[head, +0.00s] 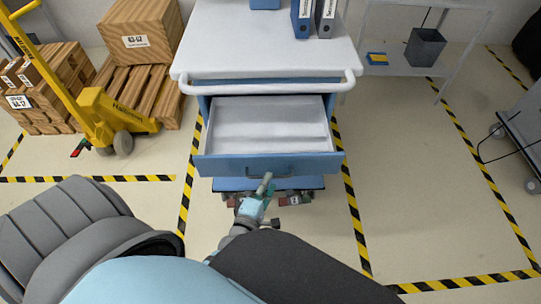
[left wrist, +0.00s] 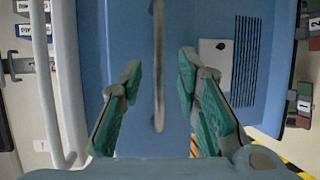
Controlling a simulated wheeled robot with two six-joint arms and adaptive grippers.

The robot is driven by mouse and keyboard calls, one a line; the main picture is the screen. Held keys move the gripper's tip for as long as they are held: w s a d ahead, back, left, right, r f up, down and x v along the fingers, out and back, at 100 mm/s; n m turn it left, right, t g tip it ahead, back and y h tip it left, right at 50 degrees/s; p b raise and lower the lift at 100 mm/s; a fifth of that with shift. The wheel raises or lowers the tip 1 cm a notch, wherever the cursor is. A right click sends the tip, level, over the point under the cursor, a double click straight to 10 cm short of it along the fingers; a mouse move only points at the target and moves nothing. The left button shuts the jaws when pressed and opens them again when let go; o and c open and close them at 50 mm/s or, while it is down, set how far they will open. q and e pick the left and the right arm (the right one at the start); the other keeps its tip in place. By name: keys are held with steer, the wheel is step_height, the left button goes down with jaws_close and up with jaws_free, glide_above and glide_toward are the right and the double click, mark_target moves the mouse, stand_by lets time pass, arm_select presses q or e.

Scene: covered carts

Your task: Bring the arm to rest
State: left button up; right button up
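My left gripper (head: 266,184) is just in front of the handle (head: 269,173) of the blue drawer (head: 220,166). The drawer is pulled out from the covered cart (head: 268,46), and its white inside looks empty. In the left wrist view, my left gripper (left wrist: 160,72) is open, with its two green-padded fingers apart. The grey bar handle (left wrist: 158,105) shows between the fingers, with a gap on each side. The blue drawer front (left wrist: 115,25) lies behind it. My right gripper is not in view.
Blue and grey binders (head: 302,16) stand on the cart top. A yellow pallet jack (head: 98,108) and wooden crates (head: 140,28) are at the left. A shelf with a dark bin (head: 424,47) is at the back right.

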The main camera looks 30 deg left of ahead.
arm_select(q)
steer(key=v, duration=0.4)
steer(key=shift+r, duration=0.15)
